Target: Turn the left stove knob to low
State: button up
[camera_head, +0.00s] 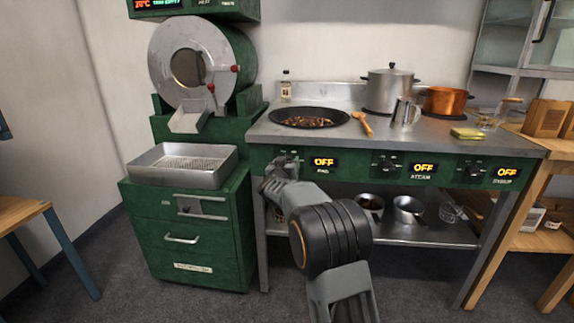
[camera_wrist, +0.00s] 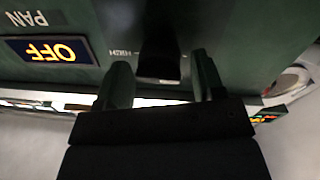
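The left stove knob (camera_wrist: 160,38) is a black knob on the green front panel (camera_head: 345,160), beside a display reading OFF (camera_head: 324,162) over the label PAN. In the wrist view this display (camera_wrist: 47,50) appears upside down. My gripper (camera_head: 285,164) is at the panel's left end and largely covers the knob in the head view. In the wrist view my gripper's two fingers (camera_wrist: 160,80) are spread apart, with the knob between and just beyond their tips. I cannot tell whether they touch it. A HIGH mark shows by the knob; its lower part is hidden.
A dark pan of chestnuts (camera_head: 309,118) is on the stove above, with a wooden spoon (camera_head: 362,124) beside it. The middle knob (camera_head: 387,164) and right knob (camera_head: 474,169) also read OFF. A green drawer cabinet (camera_head: 185,235) with a metal tray stands close on the left.

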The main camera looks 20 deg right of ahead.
jog(key=c, duration=0.7)
jog(key=shift+r+m+p, duration=0.1)
jog(key=shift+m+p, duration=0.3)
jog(key=shift+m, duration=0.7)
jog(key=m, duration=0.3)
jog(key=m+y, duration=0.1)
jog(key=m, duration=0.5)
jog(key=shift+s+b, duration=0.1)
jog(key=shift+b, duration=0.3)
